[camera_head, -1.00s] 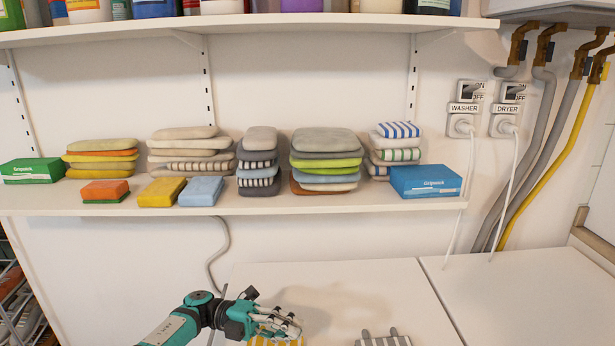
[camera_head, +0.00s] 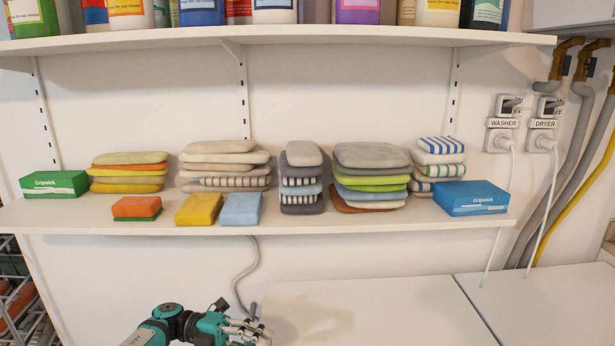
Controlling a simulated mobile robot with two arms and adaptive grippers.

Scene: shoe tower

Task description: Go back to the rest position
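My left gripper (camera_head: 246,331) is at the bottom edge of the head view, low in front of the white machine top. Its teal wrist and grey fingers show, partly cut off by the frame. The finger gap is not clear, and I see nothing in the fingers. My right gripper is out of view.
A wall shelf (camera_head: 340,222) holds several cloth stacks, including a grey-and-green one (camera_head: 372,178), plus sponges, a green box (camera_head: 54,184) and a blue box (camera_head: 470,198). Bottles stand on the upper shelf (camera_head: 400,37). The visible white machine top (camera_head: 390,310) is clear.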

